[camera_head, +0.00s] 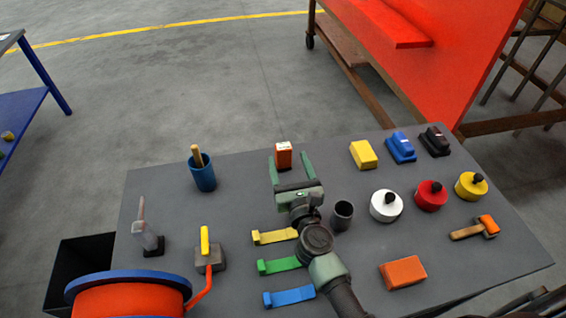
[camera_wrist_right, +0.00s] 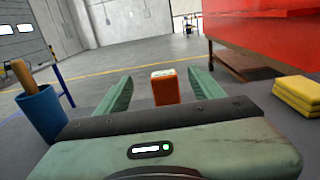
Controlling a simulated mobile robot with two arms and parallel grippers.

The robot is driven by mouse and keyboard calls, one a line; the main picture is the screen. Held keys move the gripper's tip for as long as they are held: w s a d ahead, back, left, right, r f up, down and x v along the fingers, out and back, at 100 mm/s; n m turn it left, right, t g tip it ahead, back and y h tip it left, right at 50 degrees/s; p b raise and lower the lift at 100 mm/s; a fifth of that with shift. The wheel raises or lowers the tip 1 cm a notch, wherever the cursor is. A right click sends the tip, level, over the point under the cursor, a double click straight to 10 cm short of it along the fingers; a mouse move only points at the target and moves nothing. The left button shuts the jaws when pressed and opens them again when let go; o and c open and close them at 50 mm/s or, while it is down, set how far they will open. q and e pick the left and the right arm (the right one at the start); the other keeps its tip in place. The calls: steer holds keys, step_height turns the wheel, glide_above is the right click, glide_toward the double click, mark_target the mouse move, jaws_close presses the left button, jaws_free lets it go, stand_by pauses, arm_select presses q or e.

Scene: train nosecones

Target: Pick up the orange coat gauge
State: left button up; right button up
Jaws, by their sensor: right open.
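The orange coat gauge (camera_head: 283,155) is a small upright orange box with a pale top, standing near the far edge of the grey table. My right gripper (camera_head: 291,160) is open, with its two green fingers pointing at the gauge from the near side. In the right wrist view the gauge (camera_wrist_right: 165,88) shows between the open fingers (camera_wrist_right: 160,82), apart from both. In the head view the gauge's lower part sits just beyond the gripper's palm. My left gripper is not in view.
A blue cup (camera_head: 202,176) with a wooden handle stands left of the gauge. A yellow block (camera_head: 363,155) lies to the right. Yellow, green and blue pieces (camera_head: 288,296) lie left of my right arm. A dark cup (camera_head: 342,216) stands close right of it.

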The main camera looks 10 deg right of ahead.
mark_target(285, 151)
steer(key=shift+f+b, duration=0.3)
steer(key=shift+f, duration=0.35)
steer(key=w, duration=0.8)
steer(key=shift+d+f, duration=0.15)
steer(key=shift+s, duration=0.1)
jaws_close()
